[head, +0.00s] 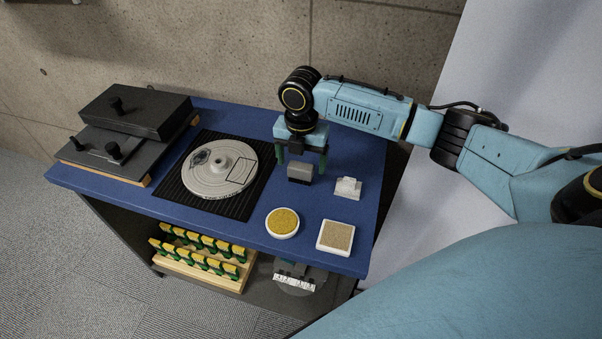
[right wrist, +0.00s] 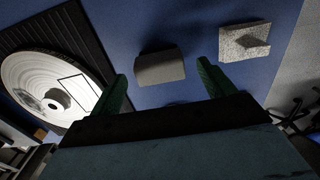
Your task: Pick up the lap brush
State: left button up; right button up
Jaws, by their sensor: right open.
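A grey block (head: 300,173), which looks most like the lap brush, is on the blue table; I cannot make out bristles. My right gripper (head: 301,163) points down over it and is open, with its green fingers apart to either side. In the right wrist view the grey block (right wrist: 161,67) shows just ahead of the gap between the fingertips, and nothing is held. My left gripper is not in view.
A pale lap disc (head: 205,185) lies on a black ribbed mat (head: 248,205) to the left. A small white piece (head: 347,188), a round yellow dish (head: 282,223) and a square tan tray (head: 336,237) stand nearby. Dark boxes (head: 125,115) fill the far left.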

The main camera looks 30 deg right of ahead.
aim_at(301, 165)
notch_tip(301, 165, down, 3)
jog(key=shift+f, duration=0.2)
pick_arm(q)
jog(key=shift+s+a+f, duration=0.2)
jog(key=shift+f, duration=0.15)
